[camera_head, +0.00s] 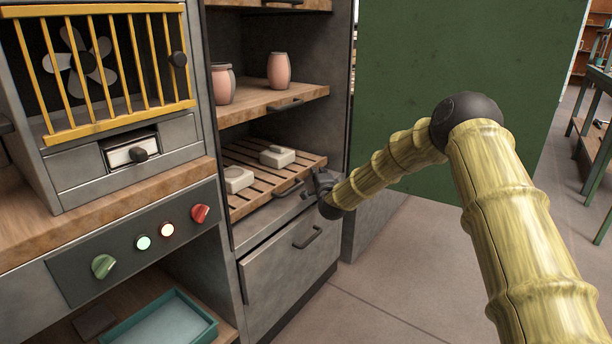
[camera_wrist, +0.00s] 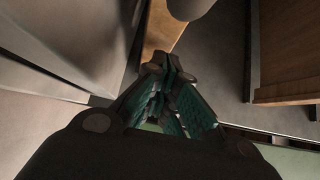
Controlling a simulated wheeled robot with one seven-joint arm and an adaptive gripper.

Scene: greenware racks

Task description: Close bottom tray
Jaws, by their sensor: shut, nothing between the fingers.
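The bottom tray (camera_head: 252,203) is a slatted wooden shelf in the grey rack, with a dark handle (camera_head: 289,188) on its front edge. Two pale blocks, one nearer (camera_head: 238,179) and one farther (camera_head: 277,156), rest on its slats. How far the tray sticks out is hard to judge. My gripper (camera_head: 322,183) is at the tray's front right corner, just right of the handle; whether it touches is unclear. In the wrist view my gripper (camera_wrist: 172,65) has its fingers together with nothing between them, close to a wooden edge (camera_wrist: 158,32).
A wooden shelf (camera_head: 262,106) with two pink pots is above, and a grey drawer (camera_head: 290,262) with a handle is below. A control panel (camera_head: 140,235) and yellow-barred fan box (camera_head: 110,75) stand left. A green panel (camera_head: 450,60) is behind my arm.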

